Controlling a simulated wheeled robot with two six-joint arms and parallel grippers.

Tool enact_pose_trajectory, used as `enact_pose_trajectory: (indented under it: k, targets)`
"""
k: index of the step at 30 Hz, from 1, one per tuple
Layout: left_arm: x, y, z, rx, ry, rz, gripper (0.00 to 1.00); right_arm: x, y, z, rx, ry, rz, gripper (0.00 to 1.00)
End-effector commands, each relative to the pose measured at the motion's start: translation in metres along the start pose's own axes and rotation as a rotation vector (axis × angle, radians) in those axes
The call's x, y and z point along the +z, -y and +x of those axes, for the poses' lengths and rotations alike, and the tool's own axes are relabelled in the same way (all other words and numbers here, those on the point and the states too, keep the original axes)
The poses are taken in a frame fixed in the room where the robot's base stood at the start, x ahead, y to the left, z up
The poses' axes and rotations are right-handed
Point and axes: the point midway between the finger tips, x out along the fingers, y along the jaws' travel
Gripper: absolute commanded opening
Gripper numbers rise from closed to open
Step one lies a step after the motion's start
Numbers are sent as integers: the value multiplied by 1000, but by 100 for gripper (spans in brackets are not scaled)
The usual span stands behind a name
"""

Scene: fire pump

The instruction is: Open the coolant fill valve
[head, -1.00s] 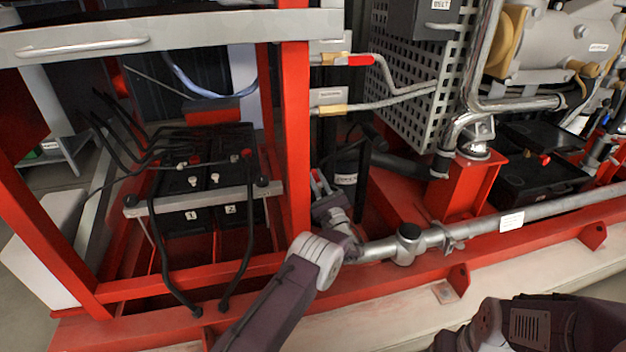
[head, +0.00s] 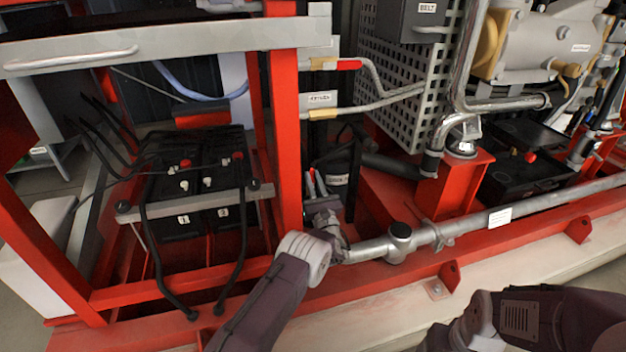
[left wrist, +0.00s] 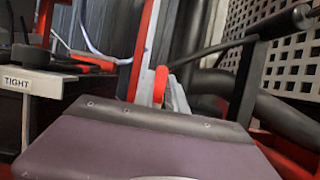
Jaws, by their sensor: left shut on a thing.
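My left gripper (head: 317,184) reaches in low beside the red upright post, just behind the grey horizontal pipe. It is shut on a small red handle (left wrist: 160,85), which shows between the grey fingers in the left wrist view. Most of the grip is hidden by my own wrist housing. A white label (head: 337,180) on a dark part sits just right of the fingers; its text is too small to read. The valve body behind the fingers is hidden. My right arm shows at the lower right, but its fingers are not in view.
The red post (head: 286,130) stands close left of the gripper. A black bent bar (left wrist: 240,45) and a perforated grey guard (left wrist: 295,65) are close on the right. Two brass-bodied valves (head: 323,64) are above, and batteries (head: 205,180) stand left.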

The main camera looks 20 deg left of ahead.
Motion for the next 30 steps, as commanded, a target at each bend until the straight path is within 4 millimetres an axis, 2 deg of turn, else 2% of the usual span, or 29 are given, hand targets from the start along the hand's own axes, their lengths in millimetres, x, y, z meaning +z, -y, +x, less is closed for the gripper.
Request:
enact_pose_trajectory:
  k: [6, 7, 9, 17, 20, 25, 30]
  targets:
    - [1, 0, 1, -2, 1, 2, 0, 0, 0, 0, 0, 0, 0, 75]
    - [1, 0, 1, -2, 1, 2, 22, 0, 0, 0, 0, 0, 0, 75]
    - [1, 0, 1, -2, 1, 1, 38, 0, 0, 0, 0, 0, 0, 75]
    - [1, 0, 0, -1, 1, 0, 38, 0, 0, 0, 0, 0, 0, 75]
    - [2, 1, -5, -3, 0, 1, 38, -1, 0, -6, 0, 0, 0, 75]
    - [5, 2, -40, -7, -3, 3, 38, -3, 0, -28, 0, 0, 0, 75]
    - [4, 2, -74, -5, -1, 2, 38, -4, 1, -40, 0, 0, 0, 75]
